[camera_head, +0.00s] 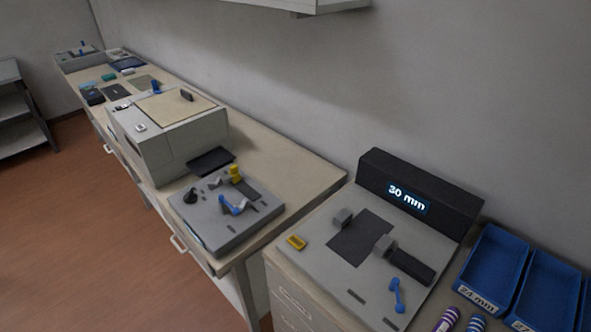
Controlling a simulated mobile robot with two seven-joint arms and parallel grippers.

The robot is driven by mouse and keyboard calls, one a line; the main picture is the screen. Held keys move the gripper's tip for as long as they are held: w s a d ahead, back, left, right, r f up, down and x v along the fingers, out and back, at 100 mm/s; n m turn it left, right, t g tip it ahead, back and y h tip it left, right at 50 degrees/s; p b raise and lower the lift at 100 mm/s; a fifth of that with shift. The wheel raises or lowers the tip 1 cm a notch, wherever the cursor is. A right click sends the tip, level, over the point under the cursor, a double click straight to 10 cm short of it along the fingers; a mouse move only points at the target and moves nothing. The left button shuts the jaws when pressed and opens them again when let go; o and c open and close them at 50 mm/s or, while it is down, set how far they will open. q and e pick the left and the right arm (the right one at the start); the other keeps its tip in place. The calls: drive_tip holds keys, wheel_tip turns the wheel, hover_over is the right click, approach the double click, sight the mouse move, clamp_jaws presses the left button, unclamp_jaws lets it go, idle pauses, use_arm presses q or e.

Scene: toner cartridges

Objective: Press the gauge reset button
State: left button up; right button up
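The gauge (330,270) stands at the right, a flat grey plate with a black display housing (375,171) along its back. Its lit screen (407,198) reads "30 mm". On the plate are a dark pad (360,236), two grey blocks at the pad's ends, a dark slide (410,267) and a blue lever (397,294). Neither of my grippers is in view.
Blue bins (494,266) stand right of the gauge, one labelled "24 mm", with striped rolls in front. Left, across a gap, a bench holds a grey fixture (232,224) with a blue clamp and a beige-topped printer-like box (168,146). Open floor (100,235) lies left.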

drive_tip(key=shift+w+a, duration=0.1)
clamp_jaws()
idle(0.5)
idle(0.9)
